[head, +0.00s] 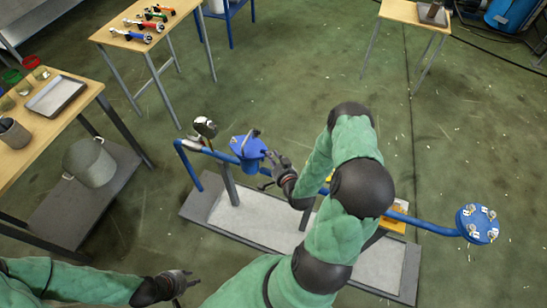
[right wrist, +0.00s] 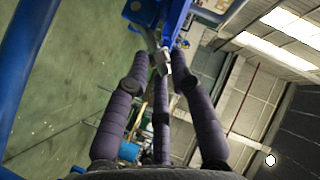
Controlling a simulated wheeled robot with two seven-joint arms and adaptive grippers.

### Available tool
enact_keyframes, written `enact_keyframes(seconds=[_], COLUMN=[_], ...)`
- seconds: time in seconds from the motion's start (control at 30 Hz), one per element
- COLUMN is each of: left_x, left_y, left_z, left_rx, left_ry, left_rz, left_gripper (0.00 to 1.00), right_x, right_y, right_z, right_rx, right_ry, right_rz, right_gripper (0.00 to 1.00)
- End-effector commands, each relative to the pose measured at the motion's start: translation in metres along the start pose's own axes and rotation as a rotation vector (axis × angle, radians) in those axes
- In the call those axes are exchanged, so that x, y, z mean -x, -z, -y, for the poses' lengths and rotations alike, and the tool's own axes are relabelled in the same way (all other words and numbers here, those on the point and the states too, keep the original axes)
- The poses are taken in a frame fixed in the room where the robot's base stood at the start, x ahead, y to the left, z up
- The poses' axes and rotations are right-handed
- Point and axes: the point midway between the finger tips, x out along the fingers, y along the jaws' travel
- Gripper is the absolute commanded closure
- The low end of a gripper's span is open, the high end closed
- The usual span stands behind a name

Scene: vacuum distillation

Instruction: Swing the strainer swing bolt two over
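The blue strainer (head: 248,147) stands upright on the blue pipe in the head view, with small metal parts on its top. Which of these is swing bolt two I cannot tell. My right gripper (head: 272,162) is at the strainer's right side. In the right wrist view its three dark fingers (right wrist: 161,62) reach toward a small grey metal piece (right wrist: 165,67) beside a blue part (right wrist: 174,22). Whether they grip it or only lie around it is unclear. My left gripper (head: 187,282) is low on the left, fingers spread, empty and away from the strainer.
The blue pipe (head: 430,226) runs over a grey base plate (head: 262,235) to a bolted blue flange (head: 478,224) at the right. A wooden table with a tray (head: 55,95) and a bucket (head: 89,162) on its lower shelf are at the left. My right arm hides part of the pipe.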

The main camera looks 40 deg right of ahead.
Motion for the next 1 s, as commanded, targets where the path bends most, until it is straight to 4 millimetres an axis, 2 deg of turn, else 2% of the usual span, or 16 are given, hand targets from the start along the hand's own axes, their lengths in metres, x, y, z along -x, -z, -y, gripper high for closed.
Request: enact_keyframes(seconds=[0.23,0.6,1.0], left_x=[0.005,0.040,0.044], left_y=[0.000,-0.001,-0.002], left_z=[-0.002,-0.014,-0.016], left_rx=[0.000,0.000,0.000], left_ry=[0.000,0.000,0.000], left_rz=[0.000,0.000,0.000], left_gripper=[0.67,0.67,0.67], right_x=[-0.001,-0.008,-0.012], right_y=[0.004,0.011,0.011], right_z=[0.003,0.024,0.025], right_rx=[0.019,0.204,0.255], right_ry=[-0.014,-0.183,-0.233], right_rz=[0.004,0.103,0.127], right_gripper=[1.00,1.00,1.00])
